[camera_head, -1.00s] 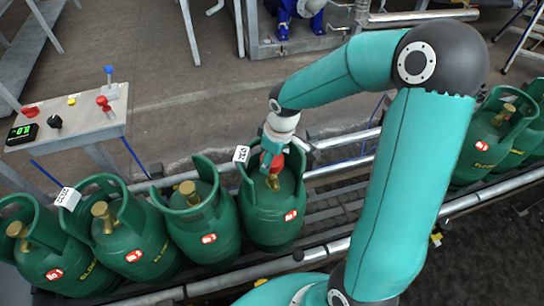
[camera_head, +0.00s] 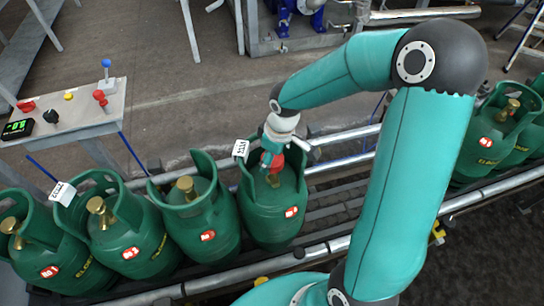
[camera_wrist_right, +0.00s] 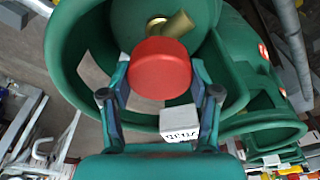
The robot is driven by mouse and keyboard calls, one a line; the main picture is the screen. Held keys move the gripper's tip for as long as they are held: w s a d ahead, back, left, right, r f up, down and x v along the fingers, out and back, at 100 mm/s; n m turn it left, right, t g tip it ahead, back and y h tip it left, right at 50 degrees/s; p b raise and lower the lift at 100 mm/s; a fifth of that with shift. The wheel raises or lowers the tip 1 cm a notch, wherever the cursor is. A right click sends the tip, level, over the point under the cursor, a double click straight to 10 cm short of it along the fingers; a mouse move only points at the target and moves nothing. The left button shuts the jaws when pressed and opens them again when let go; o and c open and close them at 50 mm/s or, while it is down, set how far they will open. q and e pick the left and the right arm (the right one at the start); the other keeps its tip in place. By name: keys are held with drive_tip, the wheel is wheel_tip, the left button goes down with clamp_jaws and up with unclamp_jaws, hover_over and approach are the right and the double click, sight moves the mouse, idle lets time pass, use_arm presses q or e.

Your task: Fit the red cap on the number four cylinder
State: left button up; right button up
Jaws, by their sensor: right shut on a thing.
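My right gripper (camera_head: 273,158) is shut on the red cap (camera_head: 276,160), inside the collar of a green cylinder (camera_head: 270,215). This cylinder is the rightmost of the near row; its small red label seems to read number four. In the right wrist view, both fingers of the gripper (camera_wrist_right: 160,80) hold the sides of the red cap (camera_wrist_right: 160,68), and the brass valve (camera_wrist_right: 172,24) shows past the cap's edge. I cannot tell whether cap and valve touch. My left gripper is not in view.
Cylinders labelled three (camera_head: 205,215), two (camera_head: 125,240) and one (camera_head: 45,255) stand close by on the left. White tags (camera_head: 240,148) hang on some collars. More cylinders (camera_head: 485,145) stand at right on the conveyor. A control bench (camera_head: 85,115) is at upper left.

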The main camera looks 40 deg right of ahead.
sight(278, 160)
drive_tip(key=shift+f+b, duration=0.45)
drive_tip(key=shift+f, duration=0.15)
drive_tip(key=o, duration=1)
drive_tip(key=r, duration=0.4)
drive_tip(key=s+r, duration=0.1)
drive_tip(key=r, duration=0.7)
drive_tip(key=shift+s+d, duration=0.3)
drive_tip(key=shift+s, duration=0.05)
